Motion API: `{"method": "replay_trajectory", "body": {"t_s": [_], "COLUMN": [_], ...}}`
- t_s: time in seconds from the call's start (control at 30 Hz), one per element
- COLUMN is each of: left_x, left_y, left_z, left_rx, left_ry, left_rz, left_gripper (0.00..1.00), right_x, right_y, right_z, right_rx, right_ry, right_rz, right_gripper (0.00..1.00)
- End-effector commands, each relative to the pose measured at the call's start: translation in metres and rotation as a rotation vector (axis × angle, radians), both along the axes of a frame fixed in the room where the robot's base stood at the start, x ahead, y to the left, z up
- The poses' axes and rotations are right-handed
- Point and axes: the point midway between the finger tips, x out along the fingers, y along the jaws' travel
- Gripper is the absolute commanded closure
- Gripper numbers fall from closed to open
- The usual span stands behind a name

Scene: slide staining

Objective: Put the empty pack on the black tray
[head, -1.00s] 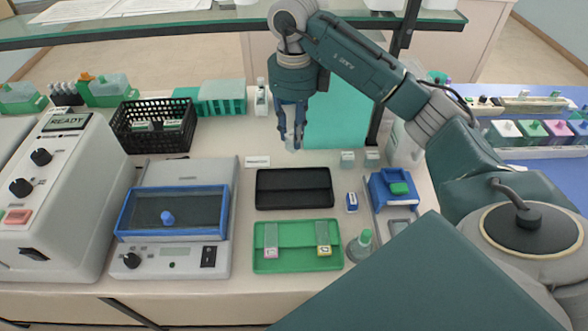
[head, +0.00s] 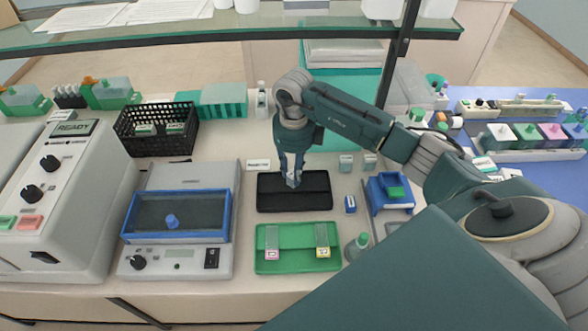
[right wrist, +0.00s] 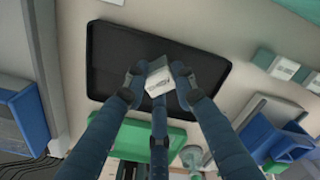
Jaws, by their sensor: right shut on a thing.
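The black tray (head: 315,190) lies flat on the bench behind the green tray, and it fills the middle of the right wrist view (right wrist: 110,62). My right gripper (head: 292,182) points down over the left part of the black tray. In the right wrist view its fingers (right wrist: 158,85) are shut on a small whitish pack (right wrist: 158,72). The pack also shows between the fingertips in the head view (head: 293,179). I cannot tell whether the pack touches the tray. My left gripper is in neither view.
The green tray (head: 297,262) with two slides is in front. A blue-framed device (head: 125,232) stands to the left, a black basket (head: 155,148) behind it. A small blue-and-white item (head: 350,204) and a blue holder (head: 376,197) are right of the black tray.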

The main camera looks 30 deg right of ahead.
Motion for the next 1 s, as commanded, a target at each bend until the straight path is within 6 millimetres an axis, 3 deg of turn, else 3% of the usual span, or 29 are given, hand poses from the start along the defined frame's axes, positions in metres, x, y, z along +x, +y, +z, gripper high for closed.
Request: {"method": "replay_trajectory", "body": {"t_s": [0.17,0.2,0.3,0.7,1.0], "left_x": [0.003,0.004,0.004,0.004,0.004], "left_y": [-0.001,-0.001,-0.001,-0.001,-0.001], "left_z": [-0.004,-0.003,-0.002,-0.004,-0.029], "left_rx": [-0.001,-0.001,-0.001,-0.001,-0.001], "left_ry": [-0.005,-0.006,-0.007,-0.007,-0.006], "left_rz": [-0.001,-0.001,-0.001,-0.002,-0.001], "left_gripper": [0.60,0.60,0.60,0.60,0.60], "right_x": [0.000,0.000,0.000,0.001,0.002], "right_y": [0.000,0.000,0.000,0.000,0.000], "right_z": [-0.004,-0.003,-0.002,0.006,0.066], "right_rx": [0.000,0.000,0.000,0.000,0.000], "right_ry": [0.000,0.000,0.000,-0.003,-0.007], "right_rz": [0.000,0.000,0.000,0.000,0.000], "right_gripper": [1.00,0.70,0.55,0.55,0.55]}}
